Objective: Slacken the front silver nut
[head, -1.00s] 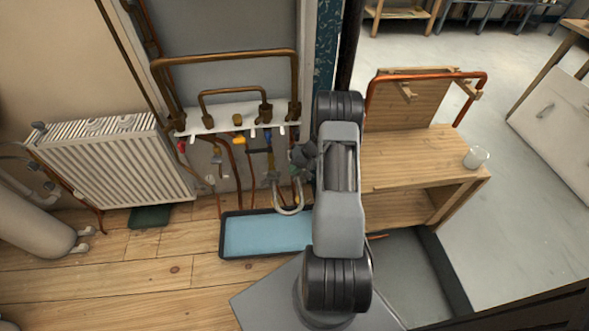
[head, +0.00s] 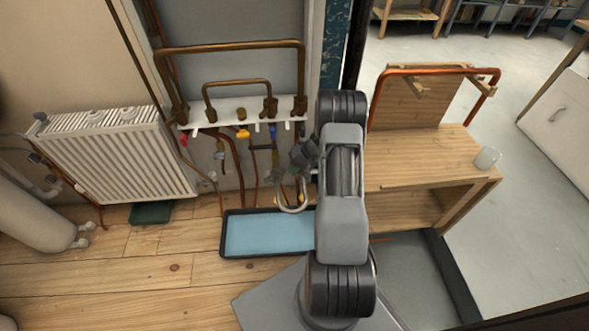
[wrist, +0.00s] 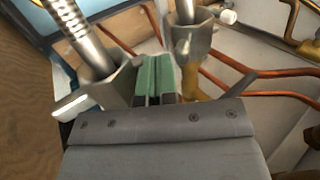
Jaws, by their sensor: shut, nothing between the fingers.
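In the wrist view my gripper (wrist: 155,78) has its green-padded fingers together, with nothing between them. A silver nut (wrist: 112,84) under a ribbed silver hose (wrist: 80,32) is just left of the fingers and looks near. A second silver nut (wrist: 190,46) on a brass-coloured pipe (wrist: 191,80) is to the right and looks farther off. I cannot tell whether the fingers touch either one. In the head view my arm hides much of this area, and the fingertips cannot be made out there. A curved silver hose (head: 292,208) hangs left of my arm.
A blue-lined tray (head: 262,236) lies on the floor below the pipes. A white radiator (head: 118,155) stands at left. A wooden bench (head: 415,160) with a white cup (head: 487,158) is at right. Copper pipes (wrist: 245,75) run behind the nuts.

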